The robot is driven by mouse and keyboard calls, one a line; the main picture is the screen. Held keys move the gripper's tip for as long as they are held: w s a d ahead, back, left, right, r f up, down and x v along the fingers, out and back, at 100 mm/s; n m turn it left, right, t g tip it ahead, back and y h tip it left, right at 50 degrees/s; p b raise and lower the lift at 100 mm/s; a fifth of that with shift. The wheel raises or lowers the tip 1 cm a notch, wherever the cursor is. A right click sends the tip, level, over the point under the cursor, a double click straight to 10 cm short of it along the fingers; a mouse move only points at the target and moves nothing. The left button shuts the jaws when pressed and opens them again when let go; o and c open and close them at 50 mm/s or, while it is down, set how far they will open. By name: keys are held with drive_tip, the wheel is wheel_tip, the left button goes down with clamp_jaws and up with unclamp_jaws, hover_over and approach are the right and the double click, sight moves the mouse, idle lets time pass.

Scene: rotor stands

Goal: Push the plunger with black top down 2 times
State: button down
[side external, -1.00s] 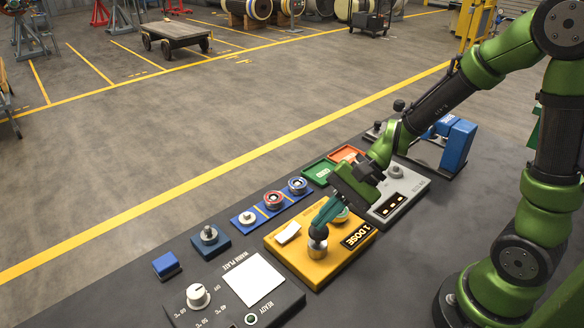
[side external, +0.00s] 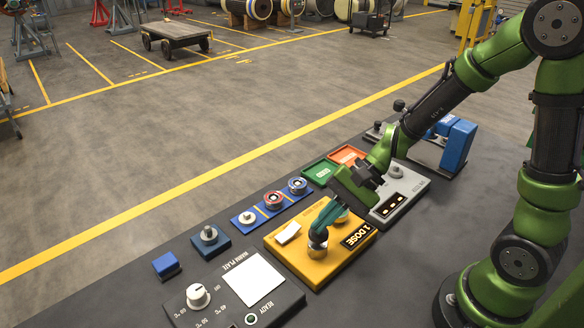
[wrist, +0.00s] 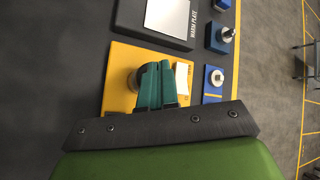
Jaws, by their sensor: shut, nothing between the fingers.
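The yellow dispenser box (side external: 290,262) stands on the dark table and carries a black label reading "1 DOSE" (side external: 359,237). The black-topped plunger (side external: 318,244) is near its front, sitting low over its gold-coloured collar. My gripper (side external: 320,231) is shut and empty, tilted, with its teal fingertips against the plunger's top. The fingers hide much of the black top. In the wrist view the fingertips (wrist: 153,68) overlap the dark round plunger (wrist: 133,80), which shows partly at their left. A second round gold part (side external: 342,217) on the box is partly hidden behind the fingers.
A white switch (side external: 288,232) is on the same box. The warm plate unit (side external: 235,290) lies in front. A blue strip with round parts (side external: 272,203) and green and orange trays (side external: 318,171) stand behind. A grey unit (side external: 398,195) is to the right.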

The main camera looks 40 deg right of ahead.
sight(326, 231)
drive_tip(key=shift+f, duration=0.65)
idle(0.4)
drive_tip(key=shift+r, duration=1.6)
drive_tip(key=shift+r, duration=2.5)
drive_tip(key=shift+s+d+f, duration=0.2)
drive_tip(key=shift+f, duration=0.1)
drive_tip(key=s+d+r+n+t+h, duration=0.4)
drive_tip(key=s+d+r+n+h, duration=0.2)
drive_tip(key=s+d+r+n, duration=0.1)
drive_tip(key=shift+r+n+h, duration=0.4)
drive_tip(key=shift+r+n, duration=0.4)
